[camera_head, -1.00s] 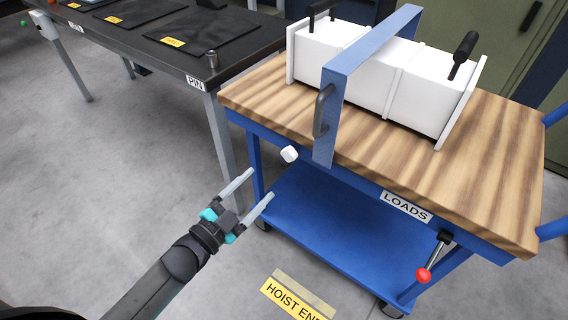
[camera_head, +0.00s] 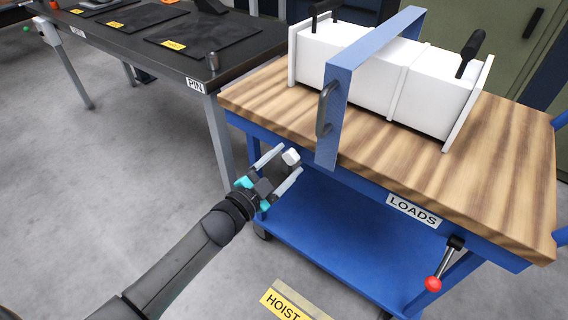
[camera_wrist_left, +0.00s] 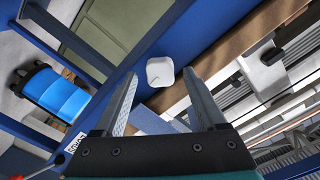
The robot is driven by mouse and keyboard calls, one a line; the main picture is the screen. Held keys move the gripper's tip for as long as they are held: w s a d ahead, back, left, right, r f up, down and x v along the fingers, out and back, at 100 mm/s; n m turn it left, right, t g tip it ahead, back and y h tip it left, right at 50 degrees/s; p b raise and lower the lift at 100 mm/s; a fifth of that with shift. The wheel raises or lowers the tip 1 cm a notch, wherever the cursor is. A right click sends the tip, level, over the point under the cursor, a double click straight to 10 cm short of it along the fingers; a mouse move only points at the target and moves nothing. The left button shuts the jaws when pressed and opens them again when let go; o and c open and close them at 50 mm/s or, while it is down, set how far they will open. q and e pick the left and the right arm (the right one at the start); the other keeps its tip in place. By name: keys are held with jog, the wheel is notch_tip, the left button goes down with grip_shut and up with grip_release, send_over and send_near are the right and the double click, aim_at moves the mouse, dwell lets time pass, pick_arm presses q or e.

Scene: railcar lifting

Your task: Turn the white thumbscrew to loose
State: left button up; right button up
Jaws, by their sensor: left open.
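The white thumbscrew (camera_head: 291,157) sits on the front side of the blue cart, below the wooden top, near the lower end of the blue strap bar (camera_head: 333,120). It also shows in the left wrist view (camera_wrist_left: 160,71), just beyond the fingertips and roughly between their lines. My left gripper (camera_head: 289,160) is open, its two fingers on either side of the thumbscrew in the head view. Whether the fingers touch it I cannot tell. My left gripper also shows in the wrist view (camera_wrist_left: 158,88), with nothing between its fingers. My right gripper is not in view.
A white box load (camera_head: 365,80) with black handles stands on the cart's wooden top (camera_head: 500,150). A red-knobbed lever (camera_head: 433,283) is at the cart's lower right. A dark table (camera_head: 130,45) stands at left. Clear floor lies left of the cart.

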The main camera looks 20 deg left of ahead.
pick_arm(q)
grip_shut()
dwell(0.5)
